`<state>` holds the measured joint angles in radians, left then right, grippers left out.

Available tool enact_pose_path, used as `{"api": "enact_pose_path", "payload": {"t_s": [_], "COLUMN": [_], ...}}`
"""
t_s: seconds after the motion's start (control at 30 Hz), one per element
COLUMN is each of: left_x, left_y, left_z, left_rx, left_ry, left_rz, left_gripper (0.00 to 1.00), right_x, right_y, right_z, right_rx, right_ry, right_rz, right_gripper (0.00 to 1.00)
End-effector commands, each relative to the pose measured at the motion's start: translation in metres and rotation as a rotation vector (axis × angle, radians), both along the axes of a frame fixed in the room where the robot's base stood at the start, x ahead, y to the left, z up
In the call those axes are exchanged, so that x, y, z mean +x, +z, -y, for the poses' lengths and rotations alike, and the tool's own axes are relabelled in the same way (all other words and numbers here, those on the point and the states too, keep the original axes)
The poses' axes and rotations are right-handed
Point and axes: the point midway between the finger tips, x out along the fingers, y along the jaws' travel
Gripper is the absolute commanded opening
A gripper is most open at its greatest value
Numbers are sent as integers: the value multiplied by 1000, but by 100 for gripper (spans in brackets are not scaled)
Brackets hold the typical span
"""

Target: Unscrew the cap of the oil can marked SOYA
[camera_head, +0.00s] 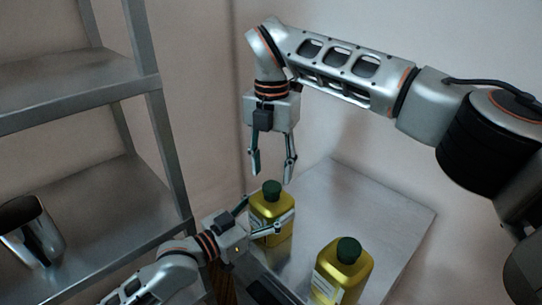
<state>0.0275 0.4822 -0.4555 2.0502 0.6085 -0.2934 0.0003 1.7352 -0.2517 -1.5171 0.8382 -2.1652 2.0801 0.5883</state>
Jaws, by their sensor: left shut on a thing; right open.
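A yellow oil can (262,206) with a dark green cap (271,187) stands upright on the metal table. My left gripper (270,216) is shut around its upper body from the left. My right gripper (273,172) points down, open and empty, just above the cap, with its fingers apart and not touching it. A second yellow can (348,266) with a green cap (349,250) stands nearer, to the right, with a pale label partly in view. I cannot read SOYA on either can.
The metal table (385,215) is bare behind and right of the cans. A metal shelf rack (80,92) stands at the left, with a shiny steel container (31,232) on its lower shelf. A dark recess lies near the front, below my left gripper.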

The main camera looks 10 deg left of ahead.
Motion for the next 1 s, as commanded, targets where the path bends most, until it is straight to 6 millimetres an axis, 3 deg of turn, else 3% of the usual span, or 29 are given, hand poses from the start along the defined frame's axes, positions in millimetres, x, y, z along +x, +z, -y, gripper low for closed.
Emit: {"api": "enact_pose_path", "payload": {"t_s": [0.1,0.3,0.63,0.8,1.0], "left_x": [0,0,0,0,0], "left_y": [0,0,0,0,0], "left_z": [0,0,0,0,0], "left_rx": [-1,0,0,0,0], "left_ry": [0,0,0,0,0], "left_rz": [1,0,0,0,0], "left_gripper": [4,4,4,4,4], "right_x": [0,0,0,0,0], "right_y": [-18,-35,-38,-38,-38], "right_z": [0,0,0,0,0], "right_rx": [1,0,0,0,0], "right_ry": [1,1,0,0,34], "right_rz": [-2,-1,1,0,1], "right_gripper": [44,44,44,4,4]}}
